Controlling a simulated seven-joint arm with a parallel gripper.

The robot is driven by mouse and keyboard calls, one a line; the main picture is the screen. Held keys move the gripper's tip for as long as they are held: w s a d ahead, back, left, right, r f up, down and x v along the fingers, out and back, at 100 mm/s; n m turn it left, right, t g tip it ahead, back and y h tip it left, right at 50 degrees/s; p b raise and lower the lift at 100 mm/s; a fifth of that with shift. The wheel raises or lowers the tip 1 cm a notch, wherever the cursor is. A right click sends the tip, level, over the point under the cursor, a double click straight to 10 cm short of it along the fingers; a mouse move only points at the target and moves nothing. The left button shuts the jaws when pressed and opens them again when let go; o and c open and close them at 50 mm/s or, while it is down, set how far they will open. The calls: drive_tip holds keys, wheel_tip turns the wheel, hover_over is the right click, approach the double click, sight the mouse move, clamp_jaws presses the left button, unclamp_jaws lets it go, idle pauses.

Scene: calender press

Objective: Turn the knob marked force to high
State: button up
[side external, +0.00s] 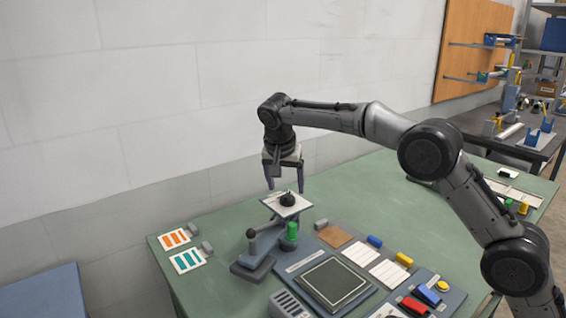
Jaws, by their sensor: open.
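A black round knob (287,200) sits on a tilted white square plate, and no marking on it can be read at this size. The plate (301,206) is at the top of a grey stand (256,260) on the green table. My gripper (285,187) points down just above the knob, one finger to each side. The fingers are open, with nothing between them that I can see. I cannot tell from this single view whether the fingertips reach down around the knob. The knob's setting cannot be made out.
Beside the stand are a green knob (292,231), a dark-framed pad (335,283), a brown square (335,237) and white cards. Red, yellow and blue blocks lie at the front right. Two striped cards (188,261) lie at the left.

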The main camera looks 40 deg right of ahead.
drive_tip(key=v, duration=1)
